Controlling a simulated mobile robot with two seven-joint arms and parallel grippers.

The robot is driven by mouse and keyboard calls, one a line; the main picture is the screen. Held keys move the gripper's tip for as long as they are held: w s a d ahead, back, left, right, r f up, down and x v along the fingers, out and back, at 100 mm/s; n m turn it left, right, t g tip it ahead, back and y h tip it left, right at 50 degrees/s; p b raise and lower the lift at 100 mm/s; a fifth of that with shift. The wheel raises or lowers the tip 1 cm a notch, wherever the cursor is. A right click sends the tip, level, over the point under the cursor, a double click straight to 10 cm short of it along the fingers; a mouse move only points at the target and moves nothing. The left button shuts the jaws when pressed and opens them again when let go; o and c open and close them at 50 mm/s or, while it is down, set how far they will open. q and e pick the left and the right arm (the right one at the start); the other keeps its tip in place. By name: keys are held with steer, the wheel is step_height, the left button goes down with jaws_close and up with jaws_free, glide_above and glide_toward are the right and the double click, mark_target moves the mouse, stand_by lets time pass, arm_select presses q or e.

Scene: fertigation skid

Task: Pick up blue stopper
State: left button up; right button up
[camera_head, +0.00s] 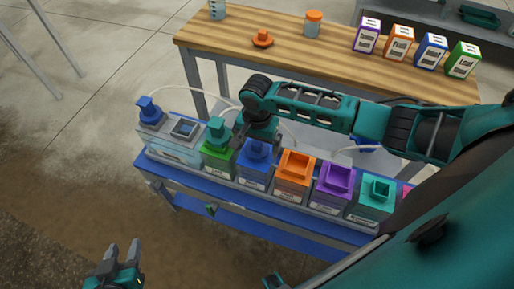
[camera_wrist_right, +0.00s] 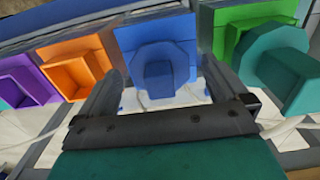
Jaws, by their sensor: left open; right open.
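A blue stopper (camera_head: 257,150) sits in the blue-topped tank on the rack, between the green and orange tanks. In the right wrist view the blue stopper (camera_wrist_right: 158,70) stands on its square blue top between my right fingers. My right gripper (camera_wrist_right: 160,80) is open, with one finger on each side of the stopper; I see no clear contact. In the head view my right gripper (camera_head: 238,135) is partly hidden by its own wrist. My left gripper (camera_head: 123,247) is open and empty at the lower left, away from the rack.
Another blue cap (camera_head: 148,110) stands on the grey unit at the rack's left end. A green stopper (camera_wrist_right: 285,65) is close beside my right finger. Open orange (camera_head: 296,165) and purple (camera_head: 335,178) tops lie to the right. A wooden table (camera_head: 335,65) with labelled boxes stands behind.

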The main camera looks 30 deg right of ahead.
steer(key=shift+f, duration=0.15)
steer(key=c, duration=1.1)
